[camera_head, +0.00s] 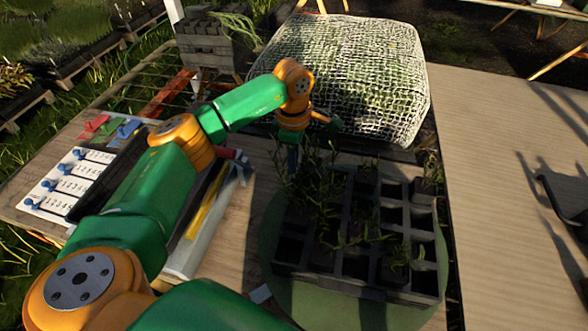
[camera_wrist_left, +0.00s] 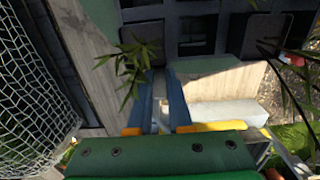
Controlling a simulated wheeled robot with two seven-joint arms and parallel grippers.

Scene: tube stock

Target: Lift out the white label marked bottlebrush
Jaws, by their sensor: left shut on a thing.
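My left gripper (camera_head: 292,158) points down at the back left corner of the dark cell tray (camera_head: 345,283), among thin green plants. In the left wrist view its two blue fingers (camera_wrist_left: 167,104) are close together, shut on a thin thing, taken to be the white label. The label's face and writing cannot be made out. A leafy plant (camera_wrist_left: 137,60) stands beside the fingertips in that view. The tray holds several seedlings (camera_head: 325,190) and several empty cells. My right gripper is in neither view.
A bulky netted bundle (camera_head: 345,75) stands close behind the tray. A numbered board with blue pegs (camera_head: 68,185) lies at the left. Bare tabletop (camera_head: 510,210) is free at the right.

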